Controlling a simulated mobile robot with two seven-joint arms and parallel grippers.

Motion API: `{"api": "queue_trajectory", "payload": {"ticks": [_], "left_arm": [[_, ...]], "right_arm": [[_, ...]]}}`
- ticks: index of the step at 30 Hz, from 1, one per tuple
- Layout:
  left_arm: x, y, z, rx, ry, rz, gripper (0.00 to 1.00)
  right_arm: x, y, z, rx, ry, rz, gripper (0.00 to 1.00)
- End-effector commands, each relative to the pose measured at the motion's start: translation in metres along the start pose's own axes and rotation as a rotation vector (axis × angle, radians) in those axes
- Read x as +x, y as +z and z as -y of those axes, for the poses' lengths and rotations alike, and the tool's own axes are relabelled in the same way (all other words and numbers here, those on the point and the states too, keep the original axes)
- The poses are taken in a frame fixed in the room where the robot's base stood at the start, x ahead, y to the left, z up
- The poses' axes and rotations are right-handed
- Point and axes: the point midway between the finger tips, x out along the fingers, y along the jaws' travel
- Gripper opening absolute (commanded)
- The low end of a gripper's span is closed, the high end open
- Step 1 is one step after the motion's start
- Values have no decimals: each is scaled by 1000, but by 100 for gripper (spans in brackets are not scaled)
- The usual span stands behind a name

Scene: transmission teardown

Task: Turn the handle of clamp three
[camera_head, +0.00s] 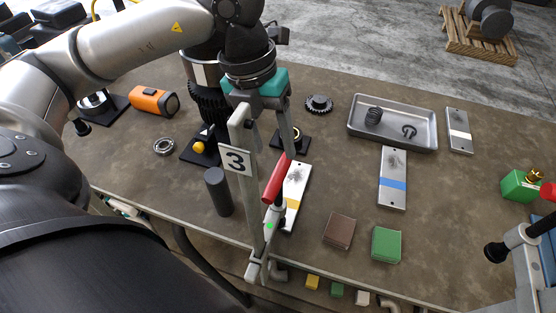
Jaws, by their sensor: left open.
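Clamp three (255,215) stands upright at the table's front edge, a grey bar clamp with a white plate marked 3 (236,161). Its red handle (276,179) leans up to the right beside the bar. My left gripper (267,140) points down from above, with a teal body. It is open. One finger reaches down close to the top of the red handle; whether it touches cannot be told. The other finger is not clearly seen near the bar. My right gripper is not in view.
A metal plate with a yellow band (296,190) lies just behind the handle. A dark cylinder (217,192) stands left of the bar. Brown (339,230) and green (386,244) blocks lie to the right. A grey tray (393,128) is farther back. Another clamp (525,240) is at the right edge.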

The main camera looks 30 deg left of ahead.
Motion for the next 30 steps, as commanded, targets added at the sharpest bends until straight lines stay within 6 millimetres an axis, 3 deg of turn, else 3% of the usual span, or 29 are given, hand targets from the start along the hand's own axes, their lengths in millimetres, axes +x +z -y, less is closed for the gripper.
{"api": "queue_trajectory", "payload": {"ticks": [3,9,21,30], "left_arm": [[24,-1,0,-1,0,-5,58],[47,0,0,0,-2,-2,58],[54,0,0,0,-1,0,58],[54,0,0,0,-1,0,24]], "right_arm": [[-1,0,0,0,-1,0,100],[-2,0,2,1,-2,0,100],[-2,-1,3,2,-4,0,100],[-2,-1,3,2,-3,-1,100]]}}
